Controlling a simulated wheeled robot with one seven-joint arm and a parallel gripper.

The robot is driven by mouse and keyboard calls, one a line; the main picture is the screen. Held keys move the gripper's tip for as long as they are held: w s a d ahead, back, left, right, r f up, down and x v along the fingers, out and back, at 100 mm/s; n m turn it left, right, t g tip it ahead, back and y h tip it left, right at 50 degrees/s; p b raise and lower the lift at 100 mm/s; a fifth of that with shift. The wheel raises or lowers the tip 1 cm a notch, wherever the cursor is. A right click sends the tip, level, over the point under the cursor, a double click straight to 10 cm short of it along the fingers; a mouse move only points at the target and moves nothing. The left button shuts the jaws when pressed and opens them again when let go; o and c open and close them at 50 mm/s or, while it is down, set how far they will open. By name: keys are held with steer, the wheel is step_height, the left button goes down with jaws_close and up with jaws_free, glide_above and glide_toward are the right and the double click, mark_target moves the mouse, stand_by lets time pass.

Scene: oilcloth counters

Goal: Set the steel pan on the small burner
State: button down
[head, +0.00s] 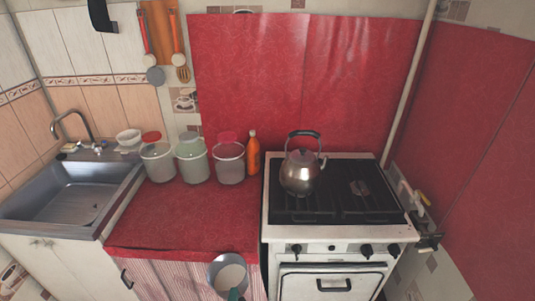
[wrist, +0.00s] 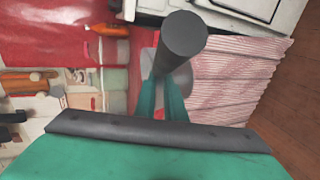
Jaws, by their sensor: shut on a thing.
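The steel pan (head: 215,266) is in front of the red counter's front edge, before the striped curtain, at the bottom middle of the head view. My gripper (head: 236,294) is at its near side, only its teal tip showing. In the wrist view my teal gripper fingers (wrist: 162,95) are shut on the pan's thick dark handle (wrist: 184,36); part of the grey pan (wrist: 184,80) shows behind them. The stove (head: 333,257) stands to the right, with a dark cooktop (head: 320,208). A burner (head: 358,188) shows right of the kettle; its size is hard to judge.
A steel kettle (head: 299,177) stands on the cooktop's left side. The red counter (head: 180,216) is clear in front; several lidded jars (head: 192,164) and an orange bottle (head: 253,155) stand along its back. The sink (head: 70,190) is at left. The cooktop's right side is free.

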steer(key=d+f, duration=0.4)
steer(key=f, duration=0.5)
steer(key=w+d+f, duration=0.1)
steer(key=d+f, duration=0.4)
steer(key=f, duration=0.4)
steer(key=shift+w, duration=0.3)
steer(key=shift+w, duration=0.1)
steer(key=shift+d, duration=0.1)
